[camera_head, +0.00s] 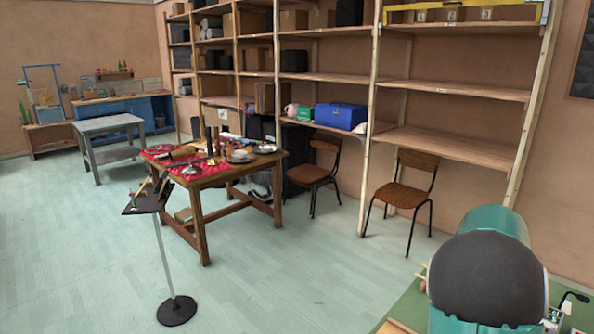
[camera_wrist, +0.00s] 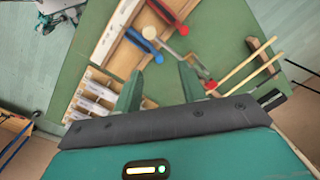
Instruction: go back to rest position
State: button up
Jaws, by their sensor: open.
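My gripper (camera_wrist: 160,90) shows in the wrist view with its two green fingers apart and nothing between them. It hangs over a green tabletop (camera_wrist: 215,35). In the head view my arm's teal and dark grey part fills the lower right and hides much of the same green surface (camera_head: 400,312). The gripper's fingers do not show in the head view.
On the green top lie a red-handled tool (camera_wrist: 168,14), a blue-handled tool (camera_wrist: 145,46), pale sticks (camera_wrist: 243,68) and a wooden tray (camera_wrist: 108,40). A wooden table (camera_head: 202,181), black stand (camera_head: 177,309) and chairs (camera_head: 405,197) stand beyond. Open floor lies between.

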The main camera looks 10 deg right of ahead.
jog(key=s+a+r+n+t, duration=0.25)
jog(key=a+r+n, duration=0.35)
jog(key=a, duration=0.7)
jog(key=s+a+r+n+t, duration=0.1)
jog(key=s+a+r+n, duration=0.1)
jog(key=s+a+n, duration=0.3)
jog(key=s+a+r+n+t, duration=0.1)
jog(key=s+a+n, duration=0.5)
jog(key=s+a, duration=0.6)
jog(key=shift+a+r+n, duration=0.3)
jog(key=shift+a+r, duration=0.45)
jog(key=shift+a, duration=0.5)
